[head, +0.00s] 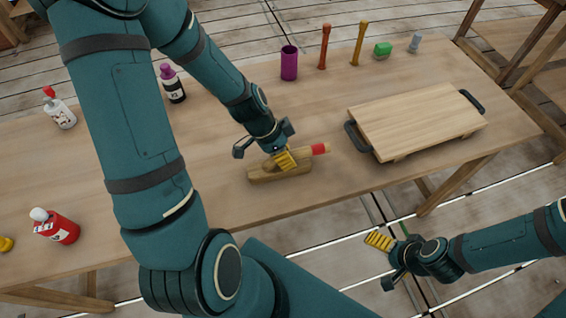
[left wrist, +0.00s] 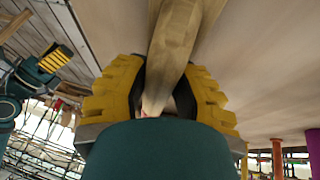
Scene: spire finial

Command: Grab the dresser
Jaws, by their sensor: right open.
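The dresser, which I take to be the wooden tool (head: 298,170) with a red-banded end, lies near the table's front edge in the head view. My left gripper (head: 285,160) is down at it from above, its yellow fingers over the wood. In the left wrist view, the pale wood (left wrist: 174,45) runs between the two yellow fingers (left wrist: 162,85), one on each side. A small gap seems to show beside the wood, and I cannot tell whether the fingers press on it. My right gripper (head: 384,258) is open and empty, in front of the table and off its edge.
A wooden board with dark handles (head: 415,122) lies right of the tool. Bottles (head: 173,84) and a red container (head: 57,227) are at left. Table between is clear.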

